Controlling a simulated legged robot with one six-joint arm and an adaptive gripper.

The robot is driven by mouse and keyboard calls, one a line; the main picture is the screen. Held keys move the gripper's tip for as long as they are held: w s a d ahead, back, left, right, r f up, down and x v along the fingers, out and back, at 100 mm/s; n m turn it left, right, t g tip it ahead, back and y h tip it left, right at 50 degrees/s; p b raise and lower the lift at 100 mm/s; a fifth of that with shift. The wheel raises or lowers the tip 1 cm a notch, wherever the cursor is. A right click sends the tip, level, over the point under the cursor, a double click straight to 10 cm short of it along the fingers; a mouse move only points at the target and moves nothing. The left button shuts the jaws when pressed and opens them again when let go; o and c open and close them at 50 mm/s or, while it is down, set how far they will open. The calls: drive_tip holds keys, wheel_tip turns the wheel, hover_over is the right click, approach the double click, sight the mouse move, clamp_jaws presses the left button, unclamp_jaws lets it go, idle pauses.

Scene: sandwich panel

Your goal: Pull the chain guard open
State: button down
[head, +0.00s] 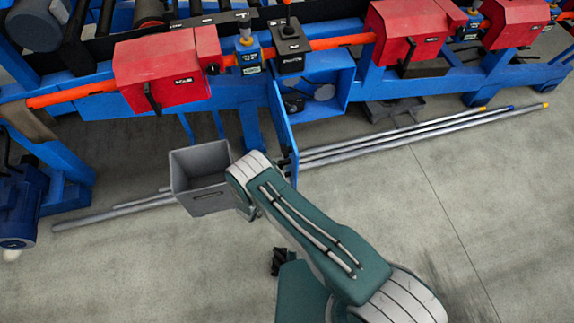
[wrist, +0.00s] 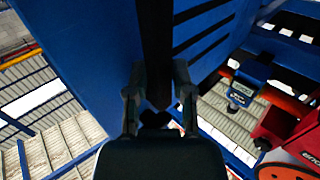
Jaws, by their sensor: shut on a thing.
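The chain guard is a blue panel (head: 284,125), seen nearly edge-on in the head view. It stands out toward me from the blue frame, beside an open blue compartment. In the wrist view a broad blue face (wrist: 80,55) fills the left, and a dark upright edge or bar (wrist: 156,45) runs down its right side. My gripper (wrist: 158,88) has a finger on each side of this dark bar and is shut on it. In the head view my forearm and wrist hide the fingers and the panel's lower end.
A grey open bin (head: 205,198) is just left of my wrist. Long metal pipes (head: 420,132) lie on the floor behind my arm. Red housings (head: 160,70) and an orange rail (head: 343,41) run along the blue machine.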

drive_tip(key=shift+a+r, duration=0.1)
drive_tip(key=shift+a, duration=0.85)
drive_tip(key=c, duration=0.6)
unclamp_jaws()
drive_tip(key=shift+d, duration=0.1)
drive_tip(key=shift+s, duration=0.1)
drive_tip(key=v, duration=1.2)
drive_tip(key=shift+f, duration=0.2)
